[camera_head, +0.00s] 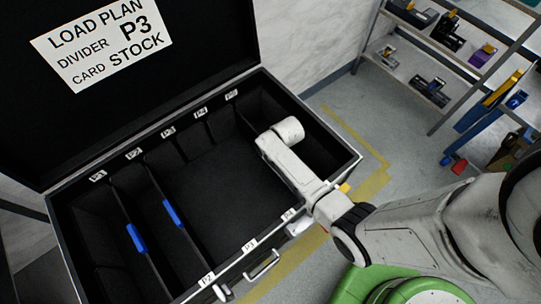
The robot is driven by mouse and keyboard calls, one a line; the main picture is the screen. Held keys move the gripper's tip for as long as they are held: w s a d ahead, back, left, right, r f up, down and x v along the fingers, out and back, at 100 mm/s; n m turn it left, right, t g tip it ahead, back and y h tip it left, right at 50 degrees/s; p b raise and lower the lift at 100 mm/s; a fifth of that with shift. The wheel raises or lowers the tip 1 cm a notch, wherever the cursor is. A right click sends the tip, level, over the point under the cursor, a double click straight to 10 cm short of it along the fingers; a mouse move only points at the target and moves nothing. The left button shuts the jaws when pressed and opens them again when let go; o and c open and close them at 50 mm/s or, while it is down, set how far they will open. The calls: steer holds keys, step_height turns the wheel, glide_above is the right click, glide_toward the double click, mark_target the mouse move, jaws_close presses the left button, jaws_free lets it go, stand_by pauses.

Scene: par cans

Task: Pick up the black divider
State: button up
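Inside a large open black case, two thin black dividers stand upright. One black divider (122,212) with a blue tab (136,238) is at the left, and a second black divider (153,182) with a blue tab (172,212) is just right of it. Dark partition edges also show near the back wall and toward the right, but the shadow makes them hard to tell apart. My white arm reaches in from the right, over the right part of the case. My gripper's fingers do not show, and the arm hides what lies beneath it.
The case (352,163) has slot labels P1 to P5 along its back rim. The raised lid carries a sign (104,43) reading "LOAD PLAN DIVIDER P3 CARD STOCK". A handle (262,266) is on the front. A shelf (436,78) stands at upper right; floor between is clear.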

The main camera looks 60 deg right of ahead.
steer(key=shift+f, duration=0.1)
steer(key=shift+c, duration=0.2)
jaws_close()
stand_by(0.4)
